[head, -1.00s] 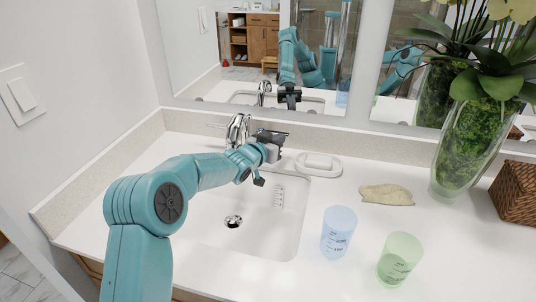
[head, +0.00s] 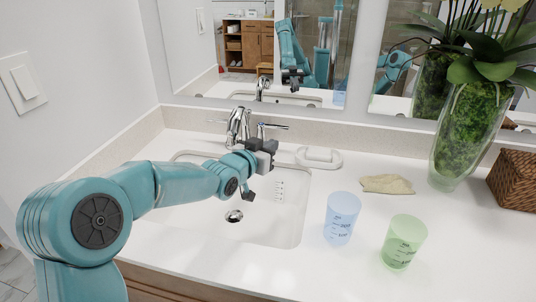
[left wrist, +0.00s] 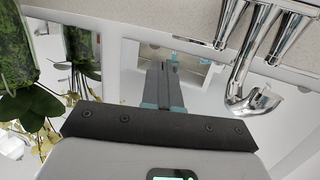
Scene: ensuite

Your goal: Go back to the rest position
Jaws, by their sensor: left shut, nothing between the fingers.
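My left arm comes in from the left in the head view and reaches over the white sink basin (head: 262,225). My left gripper (head: 266,147) is shut and empty, just in front of and to the right of the chrome faucet (head: 236,127). In the left wrist view the gripper's fingers (left wrist: 165,72) lie together with nothing between them, and the faucet (left wrist: 250,55) shows to the right. My right gripper does not show directly in either view.
A white soap dish (head: 318,157), a beige cloth (head: 387,184), a blue cup (head: 341,217) and a green cup (head: 403,242) stand right of the sink. A glass plant vase (head: 466,130) and a wicker basket (head: 514,180) are farther right. A mirror (head: 255,55) is behind.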

